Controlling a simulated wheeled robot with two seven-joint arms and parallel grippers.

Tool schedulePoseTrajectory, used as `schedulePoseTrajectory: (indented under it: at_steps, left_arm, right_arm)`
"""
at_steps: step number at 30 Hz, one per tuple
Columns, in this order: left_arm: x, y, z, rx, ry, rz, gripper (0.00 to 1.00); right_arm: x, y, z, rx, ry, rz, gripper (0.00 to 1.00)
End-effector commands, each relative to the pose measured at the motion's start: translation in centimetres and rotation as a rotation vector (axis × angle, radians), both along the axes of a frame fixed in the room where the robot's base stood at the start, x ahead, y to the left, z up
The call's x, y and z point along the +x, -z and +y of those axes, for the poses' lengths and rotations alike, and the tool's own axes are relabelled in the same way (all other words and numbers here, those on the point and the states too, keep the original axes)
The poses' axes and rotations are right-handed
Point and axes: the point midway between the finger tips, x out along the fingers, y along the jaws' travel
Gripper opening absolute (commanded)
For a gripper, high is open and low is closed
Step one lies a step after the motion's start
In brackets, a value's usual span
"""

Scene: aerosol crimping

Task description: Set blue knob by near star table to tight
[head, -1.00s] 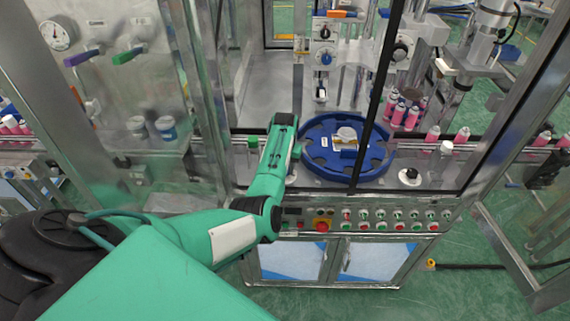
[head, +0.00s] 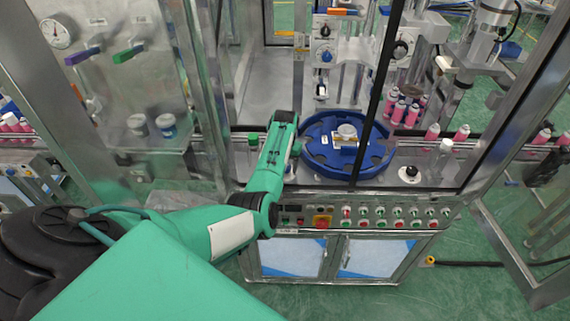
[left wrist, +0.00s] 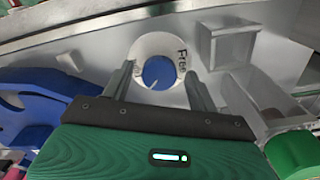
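The blue knob (left wrist: 158,72) sits on a round white dial in the left wrist view. The word "Free" is on the dial's right side; lettering on its left is mostly hidden by a finger. A pale pointer mark shows at the knob's lower edge. My left gripper (left wrist: 159,80) is open, one finger on each side of the knob; I cannot tell whether they touch it. In the head view my left arm hides this knob, beside the blue star table (head: 318,165), which also shows at the left of the wrist view (left wrist: 40,90). My right gripper is not in view.
Pink cans (head: 411,115) stand behind. A button panel (head: 385,217) runs along the front. Another blue knob (head: 326,56) is higher up.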

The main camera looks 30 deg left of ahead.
Motion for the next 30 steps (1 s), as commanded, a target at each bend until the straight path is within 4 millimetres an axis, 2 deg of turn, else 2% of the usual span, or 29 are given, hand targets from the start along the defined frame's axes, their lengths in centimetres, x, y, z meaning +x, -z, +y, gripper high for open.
schedulePoseTrajectory:
  at_steps: [5,11,24,30]
  left_arm:
    - [0.0,-0.1,0.0,0.0,0.0,0.001,0.59]
    - [0.1,-1.9,0.0,0.001,0.0,-0.002,0.59]
    - [0.1,-11.1,0.0,0.001,-0.001,-0.003,0.59]
    - [0.0,-13.3,0.0,0.0,-0.001,-0.001,0.59]
  right_arm:
    - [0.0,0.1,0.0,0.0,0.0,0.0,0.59]
    - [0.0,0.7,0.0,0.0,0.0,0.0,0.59]
    - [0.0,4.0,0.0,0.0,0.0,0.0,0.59]
    - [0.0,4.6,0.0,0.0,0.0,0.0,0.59]
